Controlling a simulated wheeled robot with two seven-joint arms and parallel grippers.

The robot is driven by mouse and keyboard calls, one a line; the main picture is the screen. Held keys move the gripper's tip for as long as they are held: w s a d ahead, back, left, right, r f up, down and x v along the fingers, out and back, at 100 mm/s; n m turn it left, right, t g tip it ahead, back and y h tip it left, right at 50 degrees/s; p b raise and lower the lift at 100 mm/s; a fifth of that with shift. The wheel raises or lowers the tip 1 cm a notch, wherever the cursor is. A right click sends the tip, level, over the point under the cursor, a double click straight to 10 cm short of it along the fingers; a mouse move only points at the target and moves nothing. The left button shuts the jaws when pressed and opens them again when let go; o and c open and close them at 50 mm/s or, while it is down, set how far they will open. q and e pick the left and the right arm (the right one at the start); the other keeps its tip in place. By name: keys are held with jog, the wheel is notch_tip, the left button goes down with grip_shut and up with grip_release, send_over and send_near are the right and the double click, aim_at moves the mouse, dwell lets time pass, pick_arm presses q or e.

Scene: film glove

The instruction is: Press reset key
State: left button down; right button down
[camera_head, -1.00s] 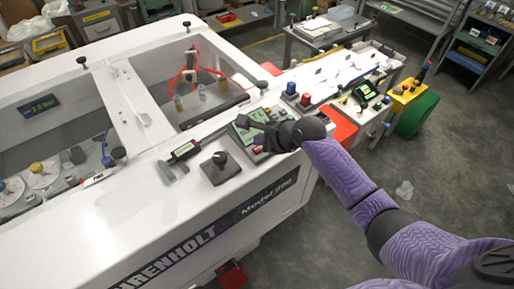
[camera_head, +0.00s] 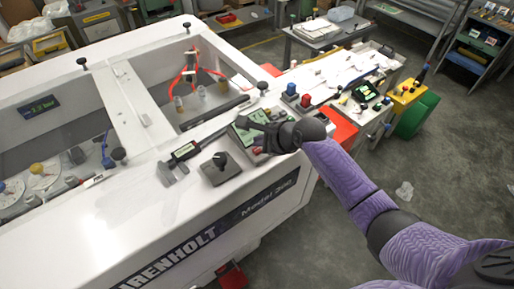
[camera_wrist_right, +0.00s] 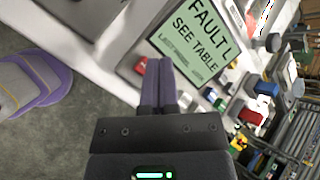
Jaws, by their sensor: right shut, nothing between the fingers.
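The control panel (camera_head: 239,138) sits on the white machine's edge in the head view. Its green screen (camera_wrist_right: 195,42) reads "FAULT" and "SEE TABLE" in the right wrist view, beside the fingers. A red key (camera_wrist_right: 140,65) lies just left of the fingertips. Pale keys (camera_wrist_right: 185,100) lie to their right. I cannot read which key is reset. My right gripper (camera_wrist_right: 158,66) is shut and empty, pointing at the key row below the screen; it also shows over the panel in the head view (camera_head: 244,122). The fingers hide part of the row, and I cannot tell whether they touch it. My left gripper is not in view.
Grey floor (camera_head: 450,150) lies open at right.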

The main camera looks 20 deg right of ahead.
aim_at(260, 151)
dwell(0.7)
jog(key=shift+f, duration=0.4)
jog(key=shift+f, duration=0.45)
dwell(0.6)
jog(key=shift+r+p, duration=0.9)
jog(key=shift+p, duration=0.15)
notch_tip(260, 151, up, 5)
jog(key=p, duration=0.6)
jog(key=shift+r, duration=0.1)
